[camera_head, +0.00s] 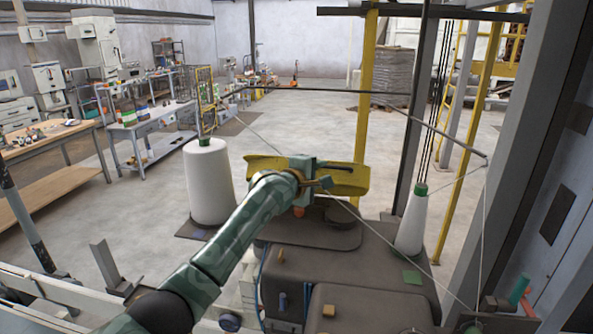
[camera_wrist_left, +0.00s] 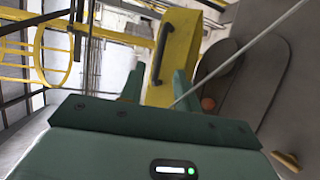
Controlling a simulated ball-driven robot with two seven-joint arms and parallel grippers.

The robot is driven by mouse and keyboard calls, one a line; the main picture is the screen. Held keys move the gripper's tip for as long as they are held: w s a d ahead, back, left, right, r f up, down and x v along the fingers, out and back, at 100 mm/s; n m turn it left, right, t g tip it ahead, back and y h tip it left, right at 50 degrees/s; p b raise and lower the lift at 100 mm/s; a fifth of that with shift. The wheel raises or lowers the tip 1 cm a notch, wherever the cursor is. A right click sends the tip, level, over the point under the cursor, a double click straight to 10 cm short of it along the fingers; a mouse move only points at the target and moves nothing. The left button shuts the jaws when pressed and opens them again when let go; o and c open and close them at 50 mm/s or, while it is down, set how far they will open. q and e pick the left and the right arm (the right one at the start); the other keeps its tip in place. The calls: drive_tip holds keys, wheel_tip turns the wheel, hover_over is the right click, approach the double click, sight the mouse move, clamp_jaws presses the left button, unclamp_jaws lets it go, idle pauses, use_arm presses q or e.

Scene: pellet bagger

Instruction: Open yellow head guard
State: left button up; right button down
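The yellow head guard (camera_head: 347,179) is a wide yellow piece at the back of the dark machine top in the head view. It fills the upper middle of the left wrist view (camera_wrist_left: 185,45), with a dark bar handle (camera_wrist_left: 161,50) on its face. My left gripper (camera_head: 324,182) is at the guard and hides its middle part. In the left wrist view the two green fingers of my left gripper (camera_wrist_left: 158,74) are apart, with the handle's near end showing between them. I cannot tell whether they touch it. My right gripper is in neither view.
White thread cones stand left (camera_head: 209,182) and right (camera_head: 411,222) of the machine. A thin thread crosses in front of the guard. A yellow post (camera_head: 365,90) rises behind it, and a grey column (camera_head: 530,150) stands at right. Floor behind is open.

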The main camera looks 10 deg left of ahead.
use_arm(q)
drive_tip(key=v, duration=1)
drive_tip(key=shift+s, duration=0.25)
drive_tip(key=shift+r, duration=0.1)
